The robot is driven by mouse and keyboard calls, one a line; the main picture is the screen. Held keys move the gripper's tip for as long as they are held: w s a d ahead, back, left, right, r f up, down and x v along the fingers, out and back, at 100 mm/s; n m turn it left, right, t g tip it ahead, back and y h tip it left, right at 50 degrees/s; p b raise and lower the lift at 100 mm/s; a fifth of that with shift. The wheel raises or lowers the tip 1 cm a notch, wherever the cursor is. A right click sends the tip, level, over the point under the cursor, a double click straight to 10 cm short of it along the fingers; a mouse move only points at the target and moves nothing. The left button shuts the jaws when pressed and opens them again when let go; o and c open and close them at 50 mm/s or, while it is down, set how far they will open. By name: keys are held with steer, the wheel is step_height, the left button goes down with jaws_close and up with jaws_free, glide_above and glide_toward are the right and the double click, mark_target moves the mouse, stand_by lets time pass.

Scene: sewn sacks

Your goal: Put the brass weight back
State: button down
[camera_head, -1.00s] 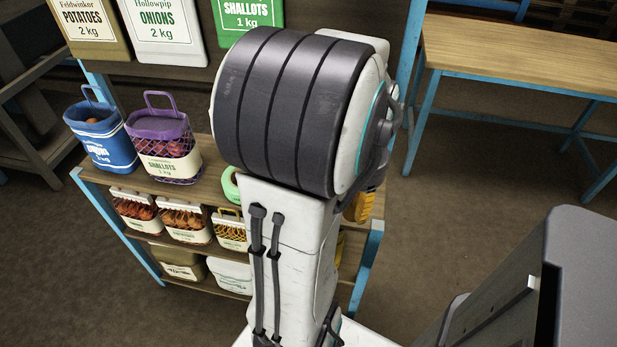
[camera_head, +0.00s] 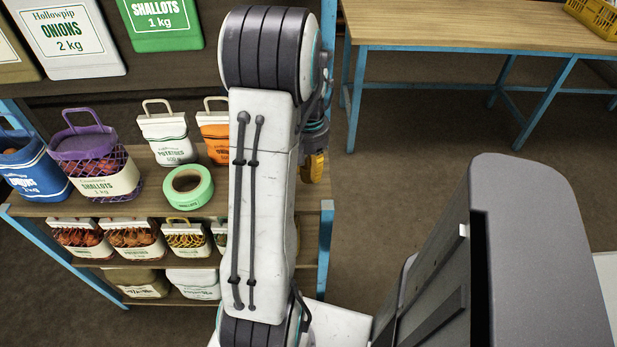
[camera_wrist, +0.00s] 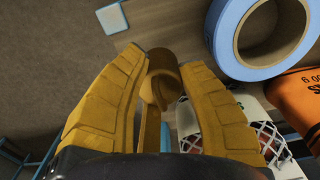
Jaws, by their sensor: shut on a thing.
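The brass weight (camera_wrist: 161,84) is a dull gold-brown piece with a rounded, hooked part, seen between my fingers in the wrist view. My gripper (camera_wrist: 166,72) has two ridged yellow fingers and is shut on the weight. In the head view my gripper (camera_head: 314,167) shows only as a bit of yellow beside my arm, near the right end of the shelf. The weight is hidden there.
In the wrist view a blue tape roll (camera_wrist: 226,45) and an orange sack (camera_wrist: 300,98) lie close on the right. The shelf holds a green tape roll (camera_head: 190,187), a purple net sack (camera_head: 108,185) and a white potato sack (camera_head: 168,140). A wooden table (camera_head: 440,25) stands behind right.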

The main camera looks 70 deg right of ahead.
mark_target(309, 179)
steer(key=shift+d+f, duration=0.1)
steer(key=shift+f, duration=1.95)
steer(key=shift+f+b, duration=0.1)
steer(key=shift+b, duration=0.2)
steer(key=c, duration=0.9)
jaws_free()
steer(key=shift+o, duration=0.2)
